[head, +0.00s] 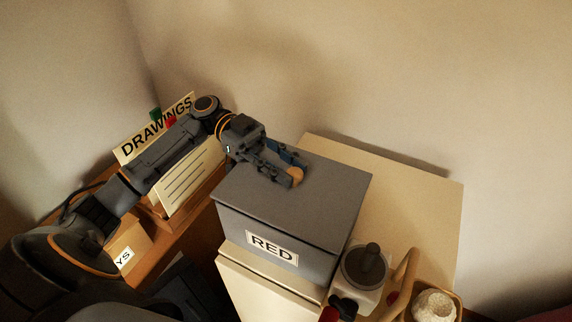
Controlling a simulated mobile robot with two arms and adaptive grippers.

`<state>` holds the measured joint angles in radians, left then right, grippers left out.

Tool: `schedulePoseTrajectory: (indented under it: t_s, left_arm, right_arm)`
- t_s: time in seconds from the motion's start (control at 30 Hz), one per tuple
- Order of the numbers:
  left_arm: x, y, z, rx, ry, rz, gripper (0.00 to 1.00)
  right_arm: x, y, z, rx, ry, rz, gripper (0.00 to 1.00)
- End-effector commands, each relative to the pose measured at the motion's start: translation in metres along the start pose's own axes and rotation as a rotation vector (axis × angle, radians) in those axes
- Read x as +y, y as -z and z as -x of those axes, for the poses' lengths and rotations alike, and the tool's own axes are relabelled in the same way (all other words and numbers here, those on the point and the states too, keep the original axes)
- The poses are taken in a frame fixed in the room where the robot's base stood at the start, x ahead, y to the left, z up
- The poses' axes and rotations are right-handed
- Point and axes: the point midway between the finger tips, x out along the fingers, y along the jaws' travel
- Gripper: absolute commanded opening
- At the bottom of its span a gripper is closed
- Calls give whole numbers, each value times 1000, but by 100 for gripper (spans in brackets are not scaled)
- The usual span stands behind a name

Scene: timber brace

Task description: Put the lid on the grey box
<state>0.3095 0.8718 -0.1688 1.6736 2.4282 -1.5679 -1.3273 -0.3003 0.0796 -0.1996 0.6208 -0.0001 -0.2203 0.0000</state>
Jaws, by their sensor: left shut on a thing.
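The grey box (314,264) stands on a pale cabinet and has a white label reading RED on its front. The flat grey lid (325,200) lies over the top of the box, lined up with its walls. Any small gap between lid and box is too fine to tell. My left gripper (290,172) is over the lid, shut on its tan knob (297,177), which the fingers partly hide. My right gripper is not in view.
A pale cabinet top (420,195) is clear behind and right of the box. A canister with a dark knob (364,266) stands close at the box's right front, near a basket (435,303). A DRAWINGS file holder (130,150) stands left, beneath my left arm.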

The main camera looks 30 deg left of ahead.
Motion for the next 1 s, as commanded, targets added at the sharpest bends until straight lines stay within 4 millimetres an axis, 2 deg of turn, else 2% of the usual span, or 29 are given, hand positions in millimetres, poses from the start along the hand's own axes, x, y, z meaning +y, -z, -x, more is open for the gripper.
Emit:
schedulePoseTrajectory:
  t_s: [1.0]
  left_arm:
    - [0,-3,0,1,0,0,0]
  right_arm:
    - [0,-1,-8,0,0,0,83]
